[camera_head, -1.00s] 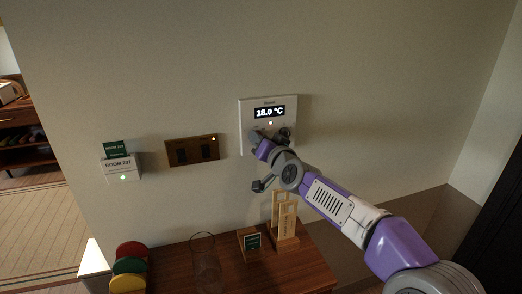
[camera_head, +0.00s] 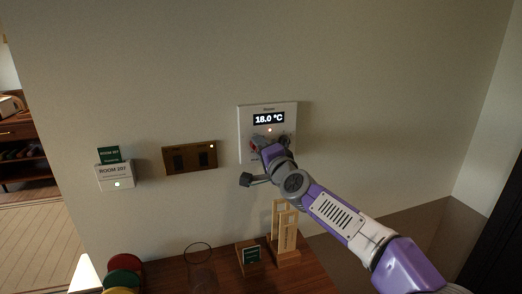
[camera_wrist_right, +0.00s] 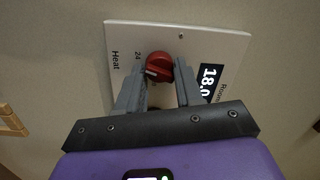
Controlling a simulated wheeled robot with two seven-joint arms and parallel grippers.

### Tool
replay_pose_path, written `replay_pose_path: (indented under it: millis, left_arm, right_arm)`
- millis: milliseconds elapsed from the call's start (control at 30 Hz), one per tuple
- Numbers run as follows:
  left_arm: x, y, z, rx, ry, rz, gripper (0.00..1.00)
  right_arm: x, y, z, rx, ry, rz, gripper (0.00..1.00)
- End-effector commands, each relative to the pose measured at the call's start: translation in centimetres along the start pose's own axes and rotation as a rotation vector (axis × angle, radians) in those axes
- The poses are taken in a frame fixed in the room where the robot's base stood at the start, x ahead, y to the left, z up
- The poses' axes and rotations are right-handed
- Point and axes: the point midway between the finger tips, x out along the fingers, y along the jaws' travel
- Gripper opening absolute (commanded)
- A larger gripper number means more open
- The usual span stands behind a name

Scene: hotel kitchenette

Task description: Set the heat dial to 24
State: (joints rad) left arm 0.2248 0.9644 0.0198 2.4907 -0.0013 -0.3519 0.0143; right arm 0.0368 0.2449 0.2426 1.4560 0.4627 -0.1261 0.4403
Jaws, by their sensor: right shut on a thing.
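The white thermostat panel (camera_head: 246,115) is on the wall, its display (camera_head: 268,118) reading 18.0 °C. In the right wrist view the panel (camera_wrist_right: 120,38) appears turned on its side, with the words "Heat" and "24" beside a red dial (camera_wrist_right: 160,62). My right gripper (camera_wrist_right: 160,76) has its two grey fingers on either side of this dial and is shut on it. A pale mark shows on the dial's lower left. In the head view my right gripper (camera_head: 262,146) covers much of the panel's lower part; a bit of red shows there. My left gripper is not in view.
Left of the panel are a dark switch plate (camera_head: 190,157) and a white Room 207 card holder (camera_head: 115,178) with a green card. Below is a wooden table (camera_head: 312,282) with a wooden rack (camera_head: 285,235), a small green sign (camera_head: 249,257) and a glass (camera_head: 200,268).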

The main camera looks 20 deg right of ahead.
Motion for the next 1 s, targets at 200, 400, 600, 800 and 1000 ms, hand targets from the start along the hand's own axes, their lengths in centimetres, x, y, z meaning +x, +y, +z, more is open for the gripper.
replay_pose_path:
  millis: [200,400,600,800,1000]
  left_arm:
    - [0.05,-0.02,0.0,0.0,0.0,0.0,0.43]
    - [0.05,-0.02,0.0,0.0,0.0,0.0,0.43]
    - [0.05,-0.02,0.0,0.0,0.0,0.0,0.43]
    - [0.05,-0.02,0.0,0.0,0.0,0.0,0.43]
    - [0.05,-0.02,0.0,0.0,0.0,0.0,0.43]
  right_arm:
    - [0.02,0.09,-0.01,0.034,0.003,-0.002,0.05]
    - [0.02,0.1,0.03,0.04,0.002,-0.002,0.05]
    - [0.02,0.11,0.05,0.039,0.002,-0.002,0.05]
    - [0.02,0.1,0.06,0.038,0.001,-0.002,0.6]
    - [0.0,0.07,0.05,0.037,0.002,-0.003,0.6]
